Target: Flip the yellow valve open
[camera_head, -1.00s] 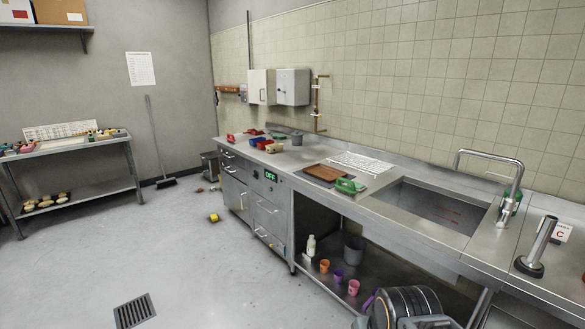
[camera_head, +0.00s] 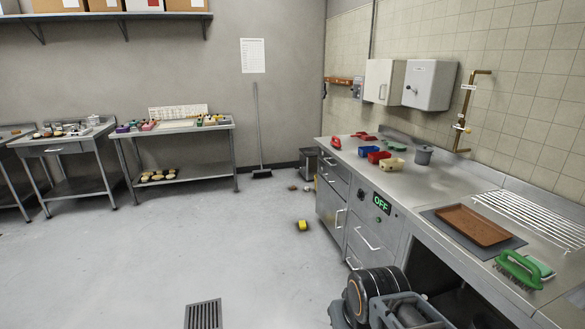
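A brass pipe (camera_head: 470,100) runs down the tiled wall at the right, beyond the steel counter. A small yellow valve handle (camera_head: 462,127) sits on its lower part. It is small in the picture, and I cannot tell whether it stands open or shut. A part of my own arm shows at the bottom right, in front of the counter and well short of the valve. My gripper's fingers do not show.
A yellow object (camera_head: 302,225) lies on the floor. The floor at the left and middle is largely clear.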

